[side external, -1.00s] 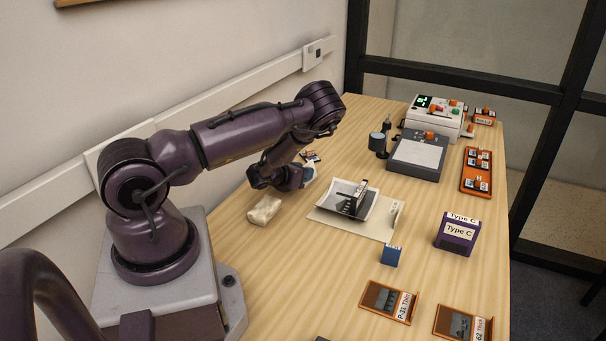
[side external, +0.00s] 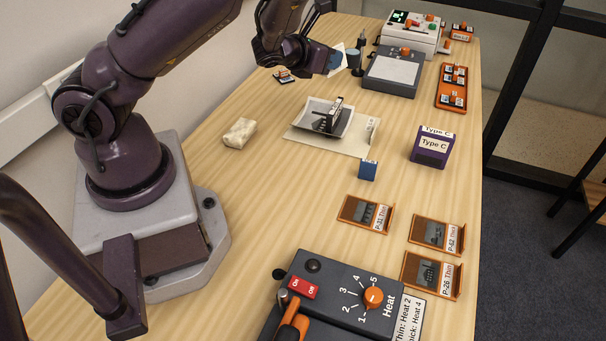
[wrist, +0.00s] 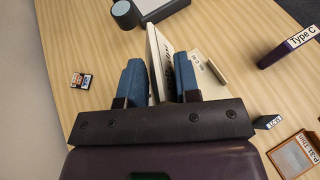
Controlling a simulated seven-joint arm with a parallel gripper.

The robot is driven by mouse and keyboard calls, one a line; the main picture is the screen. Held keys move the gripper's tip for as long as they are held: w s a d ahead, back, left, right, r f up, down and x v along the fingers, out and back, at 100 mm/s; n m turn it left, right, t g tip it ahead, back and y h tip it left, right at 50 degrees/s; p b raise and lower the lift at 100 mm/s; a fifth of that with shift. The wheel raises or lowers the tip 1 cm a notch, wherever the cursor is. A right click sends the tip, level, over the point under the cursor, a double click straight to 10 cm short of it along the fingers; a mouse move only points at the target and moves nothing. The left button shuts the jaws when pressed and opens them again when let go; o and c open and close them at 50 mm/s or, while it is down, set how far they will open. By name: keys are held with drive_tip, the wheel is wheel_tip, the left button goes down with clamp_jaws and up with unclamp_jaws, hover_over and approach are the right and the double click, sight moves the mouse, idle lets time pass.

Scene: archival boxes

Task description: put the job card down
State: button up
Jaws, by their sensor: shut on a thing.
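The job card (side external: 338,61) is a thin white card, held on edge between the blue fingertips of my gripper (side external: 330,63). In the wrist view, the card (wrist: 154,62) stands between the two blue fingers of my gripper (wrist: 158,80), which is shut on it. Dark print shows on one face, too small to read. In the side view the card appears above the table, left of the dark cylinder; its height is hard to tell.
A photo in a folder with a black stand (side external: 326,117) lies mid-table. A crumpled pale block (side external: 240,133), small blue block (side external: 368,170), purple Type C box (side external: 432,147) and grey scale-like device (side external: 392,70) stand around. A heat control box (side external: 342,295) is in front. Bare wood lies between.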

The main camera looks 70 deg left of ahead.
drive_tip(key=w+d+m+h, duration=0.1)
drive_tip(key=d+m+h, duration=0.2)
drive_tip(key=d, duration=1.5)
drive_tip(key=n+g+y, duration=0.2)
drive_tip(key=n+y, duration=0.5)
hover_over(301, 187)
drive_tip(key=f, duration=1.1)
drive_tip(key=shift+w, duration=0.25)
drive_tip(key=shift+s+f, duration=0.15)
drive_tip(key=shift+s, duration=0.05)
drive_tip(key=shift+f, duration=2.35)
drive_tip(key=shift+f, duration=0.1)
drive_tip(key=o, duration=0.9)
